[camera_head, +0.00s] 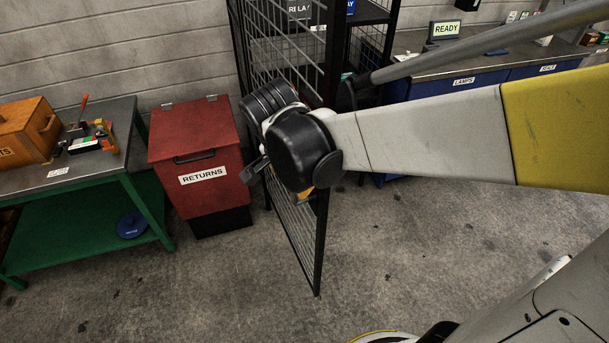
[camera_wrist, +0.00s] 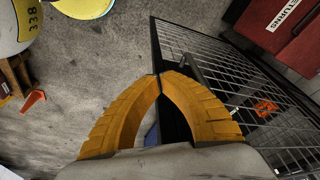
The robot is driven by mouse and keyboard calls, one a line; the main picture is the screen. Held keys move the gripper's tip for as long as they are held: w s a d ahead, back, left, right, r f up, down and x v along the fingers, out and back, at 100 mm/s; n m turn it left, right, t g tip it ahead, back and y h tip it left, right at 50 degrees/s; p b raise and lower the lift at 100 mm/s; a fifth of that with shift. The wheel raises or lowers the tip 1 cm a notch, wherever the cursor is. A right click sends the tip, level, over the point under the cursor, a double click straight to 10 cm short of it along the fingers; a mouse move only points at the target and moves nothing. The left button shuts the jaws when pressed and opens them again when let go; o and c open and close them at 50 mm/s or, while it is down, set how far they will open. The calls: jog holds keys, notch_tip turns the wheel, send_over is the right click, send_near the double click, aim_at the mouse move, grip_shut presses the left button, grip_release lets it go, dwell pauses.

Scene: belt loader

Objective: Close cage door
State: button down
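The cage door (camera_head: 300,235) is a black mesh panel in a black frame. It stands swung out from the cage (camera_head: 372,12) towards me, its free edge lowest in the head view. In the wrist view the door (camera_wrist: 235,80) runs off to the right. My gripper (camera_wrist: 159,75) has two yellow-orange fingers whose tips come together, with no clear gap. The black door frame shows between and past the fingers. I see no grip on it, and cannot tell whether they touch. In the head view my wrist hides part of the door and most of the gripper.
A red RETURNS bin (camera_head: 198,165) stands left of the door. A green-legged workbench (camera_head: 85,180) is further left. A blue drawer bench (camera_head: 470,75) with a READY sign (camera_head: 445,29) is at the back right. The floor right of the door is open.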

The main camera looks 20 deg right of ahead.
notch_tip(320, 180, down, 2)
jog(key=w+a+m+g+h+p, duration=0.1)
jog(key=w+a+m+h+p, duration=0.15)
jog(key=m, duration=0.25)
jog(key=s+d+b+x, duration=0.1)
jog(key=b+x, duration=0.3)
jog(key=x, duration=0.8)
jog(key=shift+w+d+r+m+g, duration=0.3)
jog(key=shift+w+d+r, duration=0.05)
jog(key=shift+d+r, duration=0.15)
jog(key=shift+d+y, duration=0.1)
jog(key=shift+y, duration=0.15)
